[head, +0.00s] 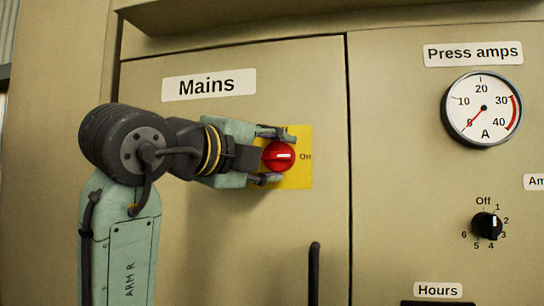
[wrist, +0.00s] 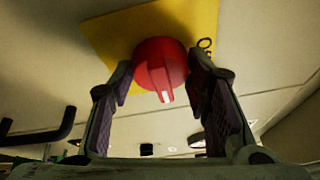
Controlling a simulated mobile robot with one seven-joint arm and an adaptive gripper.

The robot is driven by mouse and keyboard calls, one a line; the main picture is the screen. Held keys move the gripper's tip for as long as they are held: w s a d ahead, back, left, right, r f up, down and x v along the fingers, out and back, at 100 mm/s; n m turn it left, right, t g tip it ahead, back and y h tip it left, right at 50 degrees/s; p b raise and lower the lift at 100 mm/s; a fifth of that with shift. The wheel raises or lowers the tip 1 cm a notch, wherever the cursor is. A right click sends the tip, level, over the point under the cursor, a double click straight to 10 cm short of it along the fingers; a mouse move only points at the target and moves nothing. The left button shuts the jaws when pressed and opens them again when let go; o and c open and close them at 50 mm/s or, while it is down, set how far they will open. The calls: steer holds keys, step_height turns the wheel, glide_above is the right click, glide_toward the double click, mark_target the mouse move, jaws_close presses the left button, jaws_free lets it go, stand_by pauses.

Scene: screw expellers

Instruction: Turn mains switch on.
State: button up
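The red mains switch knob (head: 277,156) sits on a yellow plate (head: 300,178) below the "Mains" label (head: 209,85). Its white mark points right, toward the word "On". My gripper (head: 272,157) faces the panel, with one finger above the knob and one below it. In the wrist view the red knob (wrist: 160,66) lies between the two fingertips of my gripper (wrist: 160,68), and its white mark points down in the picture. The fingers are spread, close beside the knob; I cannot tell for sure whether either touches it. Lettering near one fingertip is partly hidden.
A black vertical handle (head: 314,274) sticks out below and right of the switch. On the right panel, the Press amps gauge (head: 483,108) reads about zero, and a black selector knob (head: 487,226) sits below it. A ledge (head: 250,15) runs above the doors.

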steer(key=o, duration=0.4)
steer(key=shift+o, duration=0.2)
steer(key=v, duration=1.2)
